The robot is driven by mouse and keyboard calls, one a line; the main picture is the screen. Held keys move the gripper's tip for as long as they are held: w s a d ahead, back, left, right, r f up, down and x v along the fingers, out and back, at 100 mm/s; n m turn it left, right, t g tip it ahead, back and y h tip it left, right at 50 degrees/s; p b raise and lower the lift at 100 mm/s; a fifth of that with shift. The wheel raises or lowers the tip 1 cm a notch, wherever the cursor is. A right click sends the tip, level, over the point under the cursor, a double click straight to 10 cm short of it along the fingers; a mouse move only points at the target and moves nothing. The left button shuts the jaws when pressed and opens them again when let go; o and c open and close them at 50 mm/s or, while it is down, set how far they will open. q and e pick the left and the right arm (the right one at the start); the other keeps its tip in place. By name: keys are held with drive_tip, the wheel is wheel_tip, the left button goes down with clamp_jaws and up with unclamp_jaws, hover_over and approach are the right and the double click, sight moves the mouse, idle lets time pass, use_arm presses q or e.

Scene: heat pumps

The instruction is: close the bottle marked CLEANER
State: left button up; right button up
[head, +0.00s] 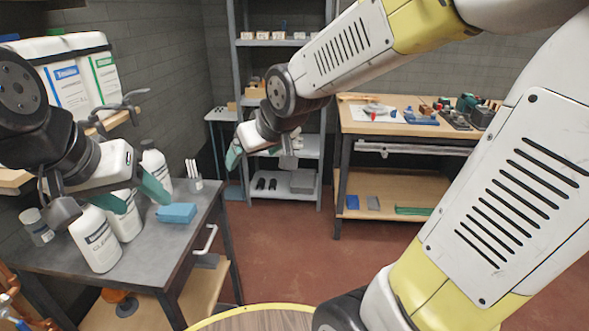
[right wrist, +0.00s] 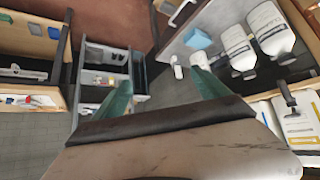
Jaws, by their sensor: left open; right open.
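White bottles stand on the dark workbench at the left in the head view. The front white bottle (head: 97,246) has a dark label that seems to start with "CLEA", though the small print is unclear. A second white bottle (head: 127,224) stands just behind it, its label mostly covered. A third white bottle (head: 154,161) stands further back.
A blue sponge (head: 177,213) lies right of the bottles. A cup with sticks (head: 194,182) is at the bench's back. Labelled canisters (head: 66,88) sit on a wall shelf above. Open floor (head: 300,245) lies right of the bench.

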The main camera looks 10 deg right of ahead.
drive_tip(key=s+d+r+m+g, duration=0.1)
drive_tip(key=s+d+m, duration=0.1)
drive_tip(key=s+d, duration=0.2)
drive_tip(key=s+d+r+m, duration=0.1)
drive_tip(key=s+d, duration=0.3)
drive_tip(key=s, duration=0.6)
drive_tip(key=shift+s+m+g+h, duration=0.2)
drive_tip(key=shift+m+g+h, duration=0.2)
drive_tip(key=shift+m, duration=0.1)
